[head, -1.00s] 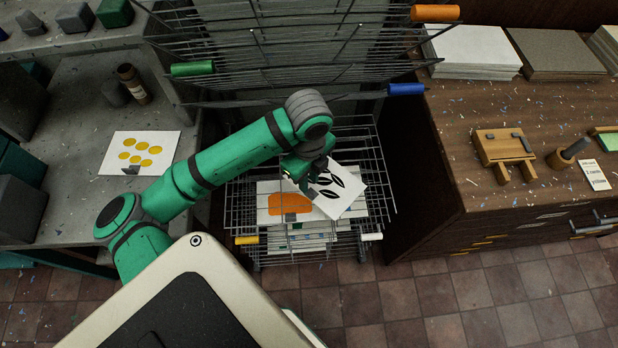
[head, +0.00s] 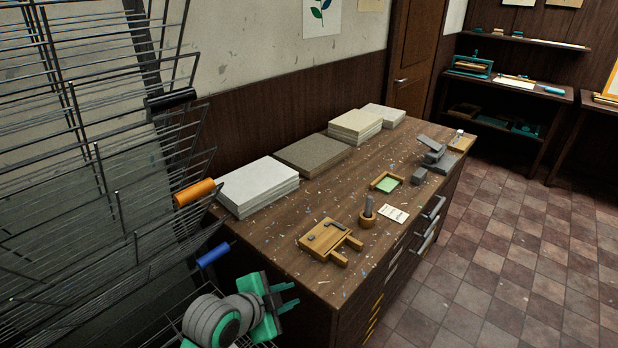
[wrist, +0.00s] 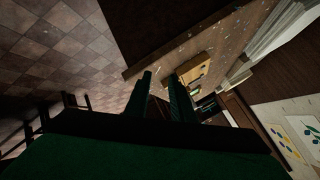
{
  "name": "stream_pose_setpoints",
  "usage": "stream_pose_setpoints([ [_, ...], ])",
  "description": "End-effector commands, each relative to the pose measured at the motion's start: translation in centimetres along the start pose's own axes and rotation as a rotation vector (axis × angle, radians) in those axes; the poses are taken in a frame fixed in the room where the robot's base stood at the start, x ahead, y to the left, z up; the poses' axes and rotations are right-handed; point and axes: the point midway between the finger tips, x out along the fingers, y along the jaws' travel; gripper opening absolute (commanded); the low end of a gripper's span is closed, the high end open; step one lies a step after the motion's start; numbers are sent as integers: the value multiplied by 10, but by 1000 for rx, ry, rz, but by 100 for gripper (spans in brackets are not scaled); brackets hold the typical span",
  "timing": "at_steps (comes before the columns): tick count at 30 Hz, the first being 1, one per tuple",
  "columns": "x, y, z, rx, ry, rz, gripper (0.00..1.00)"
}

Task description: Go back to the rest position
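My gripper (head: 295,295) is at the bottom of the head view, beside the near left end of the wooden cabinet. Its two green fingers stand apart with nothing between them. In the wrist view the fingers (wrist: 160,78) also show a clear gap, with the floor and a wooden cabinet side beyond them. The wire rack (head: 85,190) stands at the left of the head view, left of my gripper. The printed sheets on its lower shelf are not in the head view now.
The wooden cabinet (head: 325,285) is close on the right. On it are paper stacks (head: 258,190), a wooden bench hook (head: 330,240) and small tools. An orange handle (head: 194,192) and a blue handle (head: 213,255) jut from the rack near my arm. Open tiled floor (head: 490,260) lies at right.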

Motion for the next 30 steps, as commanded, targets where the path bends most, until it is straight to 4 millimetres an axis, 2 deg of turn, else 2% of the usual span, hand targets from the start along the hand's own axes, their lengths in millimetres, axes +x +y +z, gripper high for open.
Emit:
stream_pose_setpoints([
  [1, 8, -5, -22, -37, 59, -40, 22],
  [6, 20, -24, -78, -179, 225, -181, 22],
  [9, 23, -31, -102, -275, 312, -252, 22],
  [13, 25, -35, -124, -407, 410, -333, 22],
  [19, 27, -27, -140, -621, 521, -433, 22],
  [23, 30, -12, -138, -759, 564, -489, 22],
  [30, 34, 37, -120, -989, 582, -577, 22],
])
